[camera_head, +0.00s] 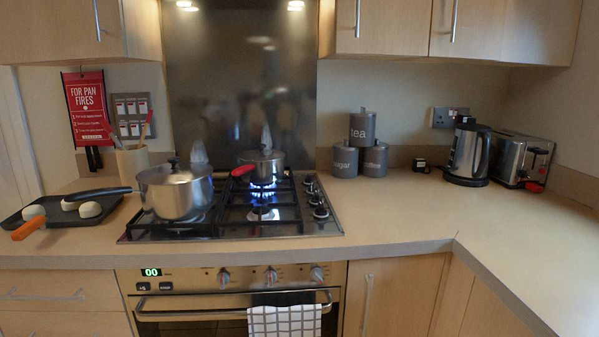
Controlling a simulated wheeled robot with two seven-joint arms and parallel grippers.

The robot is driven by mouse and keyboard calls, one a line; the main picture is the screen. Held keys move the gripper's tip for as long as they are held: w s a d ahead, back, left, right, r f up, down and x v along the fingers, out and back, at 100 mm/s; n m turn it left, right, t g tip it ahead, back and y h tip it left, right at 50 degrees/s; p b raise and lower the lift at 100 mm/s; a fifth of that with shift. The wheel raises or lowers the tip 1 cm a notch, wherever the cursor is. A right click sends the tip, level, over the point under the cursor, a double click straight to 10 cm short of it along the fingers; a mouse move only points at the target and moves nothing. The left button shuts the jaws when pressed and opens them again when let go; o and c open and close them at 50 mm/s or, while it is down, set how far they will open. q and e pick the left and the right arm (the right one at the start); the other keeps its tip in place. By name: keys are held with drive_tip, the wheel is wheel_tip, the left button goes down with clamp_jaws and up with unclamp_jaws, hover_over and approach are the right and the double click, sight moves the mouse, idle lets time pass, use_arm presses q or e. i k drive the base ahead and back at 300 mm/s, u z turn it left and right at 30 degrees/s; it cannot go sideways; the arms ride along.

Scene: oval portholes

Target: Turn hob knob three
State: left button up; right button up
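The gas hob (333,229) is set in the worktop, with a column of several dark knobs along its right side. The front knob (321,212) is nearest me, and another knob (315,199) sits just behind it. Two more knobs, a third one (311,188) and the rearmost (308,179), are further back. No numbers are readable, so I cannot tell which is knob three. Neither of my grippers is in view.
A large lidded pot (176,192) stands on the left burners, its black handle pointing left. The small saucepan (262,163) has a red handle. A griddle pan (60,215) lies left. Canisters (345,162), a kettle (469,155) and a toaster (522,160) stand right. The right worktop's front is clear.

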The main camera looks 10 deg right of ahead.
sight(313, 187)
drive_tip(key=i, duration=0.5)
drive_tip(key=z, duration=1)
